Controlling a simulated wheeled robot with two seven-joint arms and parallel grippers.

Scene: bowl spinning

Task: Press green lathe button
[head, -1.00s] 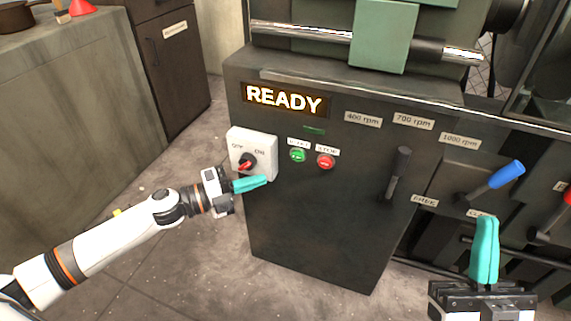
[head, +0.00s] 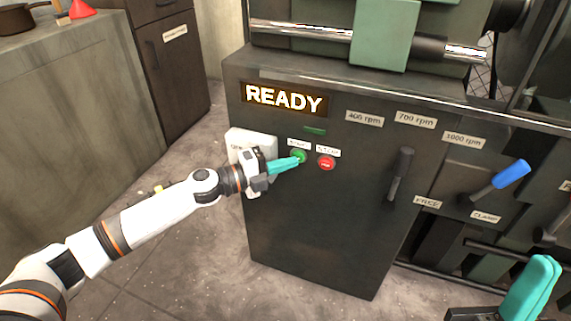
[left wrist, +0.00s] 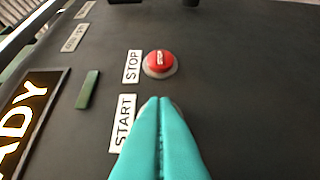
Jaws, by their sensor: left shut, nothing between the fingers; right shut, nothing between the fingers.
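The green start button (head: 299,156) is on the dark front panel of the lathe (head: 330,220). My left gripper (head: 296,162) is shut and empty, its teal fingertips at the green button's lower left in the head view. In the left wrist view the shut fingers (left wrist: 160,105) cover nearly all of the button beside the START label (left wrist: 122,122). I cannot tell whether they touch it. The red stop button (head: 326,163) is just right of it; it also shows in the left wrist view (left wrist: 159,63). My right gripper (head: 541,262) is shut and empty at the lower right.
The lit READY display (head: 284,98) is above the buttons. My left gripper partly hides the white switch box (head: 252,137). A dark lever (head: 400,175) and a blue-handled lever (head: 508,176) stick out on the right. A grey counter (head: 75,120) stands at left.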

